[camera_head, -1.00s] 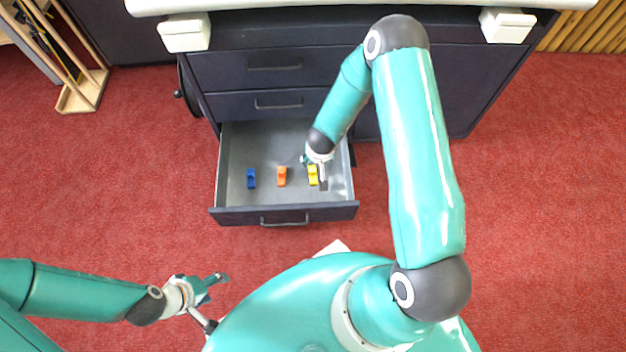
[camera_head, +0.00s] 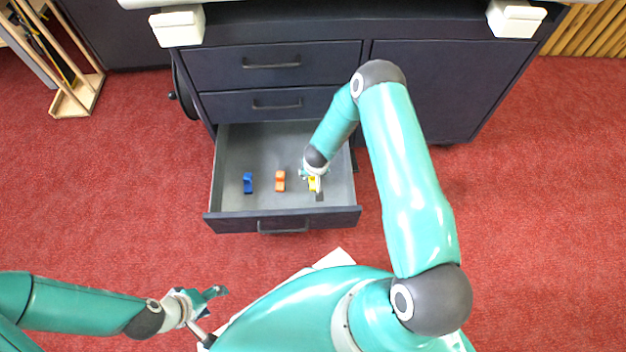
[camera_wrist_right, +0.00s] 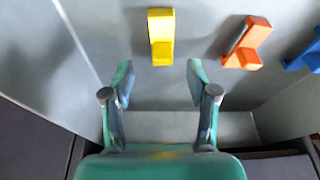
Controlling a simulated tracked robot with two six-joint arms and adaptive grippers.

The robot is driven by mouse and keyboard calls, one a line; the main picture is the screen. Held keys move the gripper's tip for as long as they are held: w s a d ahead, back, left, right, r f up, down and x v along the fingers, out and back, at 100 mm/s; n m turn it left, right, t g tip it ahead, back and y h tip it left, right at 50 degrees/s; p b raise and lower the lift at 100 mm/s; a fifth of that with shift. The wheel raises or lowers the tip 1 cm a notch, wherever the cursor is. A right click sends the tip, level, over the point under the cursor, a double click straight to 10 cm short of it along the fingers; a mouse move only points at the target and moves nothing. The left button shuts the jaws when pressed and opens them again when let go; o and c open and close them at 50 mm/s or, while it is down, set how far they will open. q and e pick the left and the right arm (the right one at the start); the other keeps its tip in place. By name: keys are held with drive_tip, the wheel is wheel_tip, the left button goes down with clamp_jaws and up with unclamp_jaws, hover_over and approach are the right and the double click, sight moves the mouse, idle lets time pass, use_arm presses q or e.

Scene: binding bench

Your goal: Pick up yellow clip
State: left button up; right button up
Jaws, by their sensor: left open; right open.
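The yellow clip (camera_head: 312,184) lies on the floor of the open drawer, partly hidden by my right gripper (camera_head: 314,185) in the head view. In the right wrist view the yellow clip (camera_wrist_right: 161,36) stands clear beyond the fingertips, roughly centred between them. My right gripper (camera_wrist_right: 158,78) is open and empty there, its fingers apart and not touching the clip. My left gripper (camera_head: 217,293) is open and empty over the red floor at the lower left, far from the drawer.
An orange clip (camera_head: 280,181) and a blue clip (camera_head: 248,183) lie left of the yellow one in the drawer (camera_head: 225,222). Closed drawers (camera_head: 272,62) stand behind. A wooden rack (camera_head: 72,104) stands at the far left.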

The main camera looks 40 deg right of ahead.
drive_tip(key=x, duration=0.2)
drive_tip(key=b+x, duration=0.1)
drive_tip(key=shift+a+f, duration=0.15)
drive_tip(key=shift+f, duration=0.25)
drive_tip(key=shift+r, duration=0.1)
drive_tip(key=shift+c, duration=0.3)
clamp_jaws()
drive_tip(key=shift+r, duration=0.1)
